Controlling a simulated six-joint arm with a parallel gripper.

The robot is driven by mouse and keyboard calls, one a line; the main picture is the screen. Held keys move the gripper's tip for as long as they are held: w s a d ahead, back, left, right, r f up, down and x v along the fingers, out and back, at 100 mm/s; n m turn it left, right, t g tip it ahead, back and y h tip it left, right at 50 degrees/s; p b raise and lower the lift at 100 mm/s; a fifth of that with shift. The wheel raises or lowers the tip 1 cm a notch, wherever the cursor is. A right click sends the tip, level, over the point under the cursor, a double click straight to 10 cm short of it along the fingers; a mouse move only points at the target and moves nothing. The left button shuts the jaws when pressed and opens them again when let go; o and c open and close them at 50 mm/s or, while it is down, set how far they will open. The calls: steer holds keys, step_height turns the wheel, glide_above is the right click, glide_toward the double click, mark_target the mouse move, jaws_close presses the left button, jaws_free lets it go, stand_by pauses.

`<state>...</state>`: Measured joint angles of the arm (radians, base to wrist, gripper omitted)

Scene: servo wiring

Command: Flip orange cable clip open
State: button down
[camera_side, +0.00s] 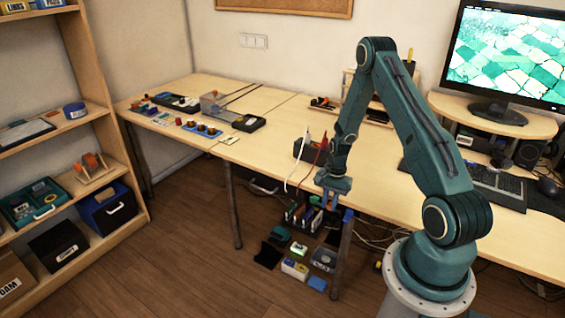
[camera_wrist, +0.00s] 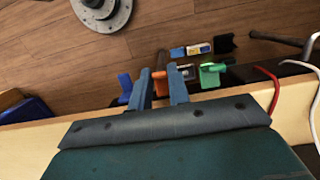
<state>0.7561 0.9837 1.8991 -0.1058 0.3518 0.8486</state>
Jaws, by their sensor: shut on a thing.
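In the wrist view an orange cable clip (camera_wrist: 160,84) is at the table's edge. My gripper (camera_wrist: 158,73) has its two blue fingers on either side of it, closed on it. The clip's lower part is hidden by the gripper body, and I cannot tell whether its flap is open. A blue clip (camera_wrist: 125,87) is to its left and a green clip (camera_wrist: 211,74) to its right along the same edge. In the side view my gripper (camera_side: 330,202) points down at the table's front edge, and the orange clip cannot be made out there.
A red cable (camera_side: 322,150) and a white cable (camera_side: 301,165) hang near my gripper over the table edge. Below, several small boxes stand on the floor, one of them yellow and white (camera_side: 295,269).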

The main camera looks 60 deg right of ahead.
steer(key=shift+d+r+y, duration=0.3)
steer(key=shift+y, duration=0.7)
steer(key=c, duration=1.3)
jaws_free()
steer(key=shift+r, duration=0.15)
steer(key=v, duration=1.3)
steer(key=shift+d+r, duration=0.2)
steer(key=shift+r, duration=0.05)
